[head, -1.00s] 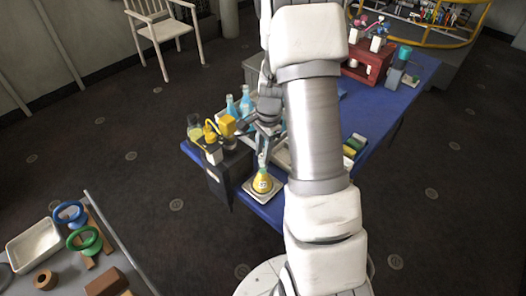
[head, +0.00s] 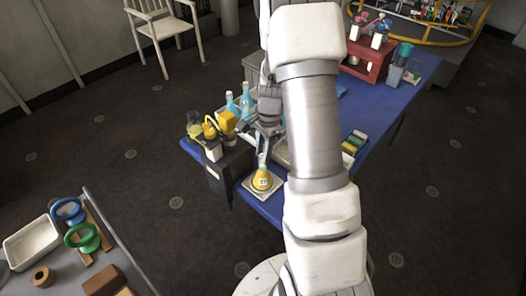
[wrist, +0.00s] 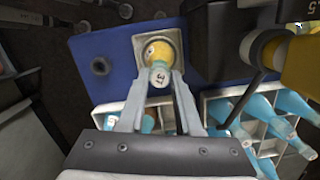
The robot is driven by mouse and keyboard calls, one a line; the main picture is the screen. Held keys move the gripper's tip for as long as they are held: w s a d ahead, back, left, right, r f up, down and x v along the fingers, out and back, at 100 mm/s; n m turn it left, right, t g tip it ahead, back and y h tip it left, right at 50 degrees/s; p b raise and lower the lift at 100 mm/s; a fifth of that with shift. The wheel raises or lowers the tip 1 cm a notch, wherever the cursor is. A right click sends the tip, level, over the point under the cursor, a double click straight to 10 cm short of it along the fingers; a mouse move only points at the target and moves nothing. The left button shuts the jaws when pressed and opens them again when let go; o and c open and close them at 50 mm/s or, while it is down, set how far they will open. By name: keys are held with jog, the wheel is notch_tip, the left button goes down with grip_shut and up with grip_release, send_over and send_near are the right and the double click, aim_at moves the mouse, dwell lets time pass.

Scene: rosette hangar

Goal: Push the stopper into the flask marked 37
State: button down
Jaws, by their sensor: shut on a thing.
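The flask (head: 263,181), with yellow contents and a white label, stands upright on a small pale square tray at the blue table's near corner. Its yellow body also shows in the wrist view (wrist: 157,48), beyond my fingertips. My gripper (head: 264,157) is directly above the flask's neck, fingers pointing down. In the wrist view my fingers (wrist: 160,80) are shut on a pale stopper (wrist: 159,77) whose facing end reads 37. The stopper lines up with the flask's neck. I cannot tell how far it sits in the mouth, as the fingers hide the joint.
A dark unit with yellow parts (head: 228,122) stands close left of my gripper. Blue bottles (head: 246,99) in a white rack (wrist: 222,105) are close behind. A red rack (head: 368,62) stands at the table's far end. Bare blue table lies left of the tray in the wrist view.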

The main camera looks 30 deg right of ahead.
jog(key=shift+f, duration=0.1)
jog(key=shift+f+b, duration=0.35)
dwell(0.4)
jog(key=c, duration=0.5)
grip_release()
jog(key=shift+o, duration=0.3)
jog(key=o, duration=0.4)
jog(key=shift+r, duration=0.15)
